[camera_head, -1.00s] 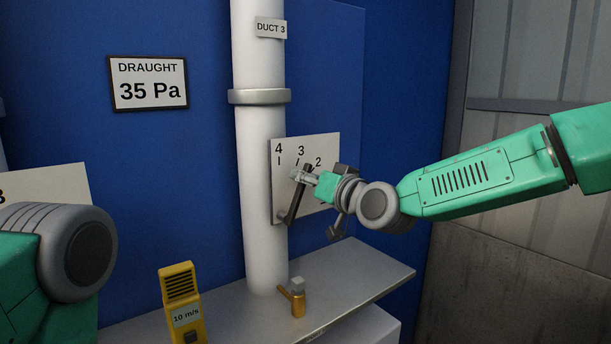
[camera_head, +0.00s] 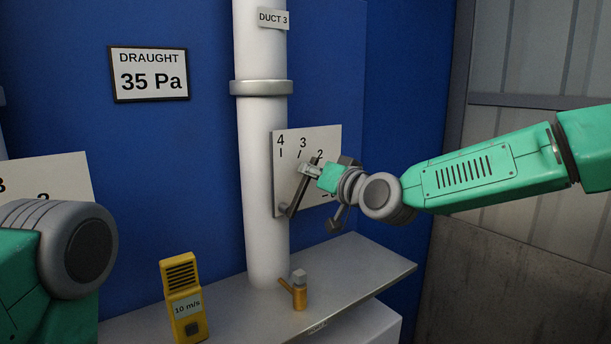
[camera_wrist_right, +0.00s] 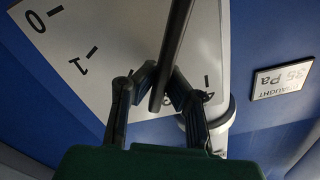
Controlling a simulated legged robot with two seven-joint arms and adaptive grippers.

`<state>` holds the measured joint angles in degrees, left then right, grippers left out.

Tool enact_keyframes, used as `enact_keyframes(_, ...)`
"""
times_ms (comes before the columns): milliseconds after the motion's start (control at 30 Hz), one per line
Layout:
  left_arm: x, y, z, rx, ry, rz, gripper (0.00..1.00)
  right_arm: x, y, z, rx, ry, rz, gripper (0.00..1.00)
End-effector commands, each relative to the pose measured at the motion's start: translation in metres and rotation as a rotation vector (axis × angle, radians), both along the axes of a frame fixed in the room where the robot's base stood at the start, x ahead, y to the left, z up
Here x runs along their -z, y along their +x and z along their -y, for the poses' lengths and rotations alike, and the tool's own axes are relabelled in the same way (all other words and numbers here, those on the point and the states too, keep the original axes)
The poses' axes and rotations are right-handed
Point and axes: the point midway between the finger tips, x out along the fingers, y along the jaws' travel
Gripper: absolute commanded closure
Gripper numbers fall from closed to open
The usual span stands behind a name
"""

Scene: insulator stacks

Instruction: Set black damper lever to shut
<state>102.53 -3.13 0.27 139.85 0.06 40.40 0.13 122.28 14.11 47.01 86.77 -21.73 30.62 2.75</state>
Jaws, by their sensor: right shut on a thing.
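The black damper lever (camera_head: 298,196) is pivoted low on a white scale plate (camera_head: 281,178) beside the white duct marked DUCT 3. It leans up and to the right, its upper end close to the 2 mark. My right gripper (camera_head: 309,170) is shut on the lever near its upper end. In the right wrist view the dark lever (camera_wrist_right: 173,45) runs between the two fingertips (camera_wrist_right: 163,78), and the plate's 0 and 1 marks show at the left. The 1 and 0 marks are mostly hidden behind my gripper in the head view. My left gripper is out of view.
A grey shelf (camera_head: 360,268) below carries a yellow meter reading 10 m/s (camera_head: 182,300) and a small brass valve (camera_head: 299,292). The white duct (camera_head: 263,200) stands just left of the plate. A DRAUGHT sign (camera_head: 149,74) reads 35 Pa. Another plate (camera_head: 60,175) is at the left.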

Motion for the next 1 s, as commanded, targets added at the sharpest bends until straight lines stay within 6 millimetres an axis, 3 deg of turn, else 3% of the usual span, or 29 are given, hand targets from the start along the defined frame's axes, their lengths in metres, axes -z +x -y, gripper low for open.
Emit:
enact_keyframes(500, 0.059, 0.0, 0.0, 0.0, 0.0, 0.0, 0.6, 0.038, 0.02, 0.028, 0.004, 0.376, -0.275, 1.0)
enact_keyframes(1000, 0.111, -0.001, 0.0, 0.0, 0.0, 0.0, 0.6, 0.075, 0.028, 0.04, 0.005, 0.717, -0.524, 1.0)
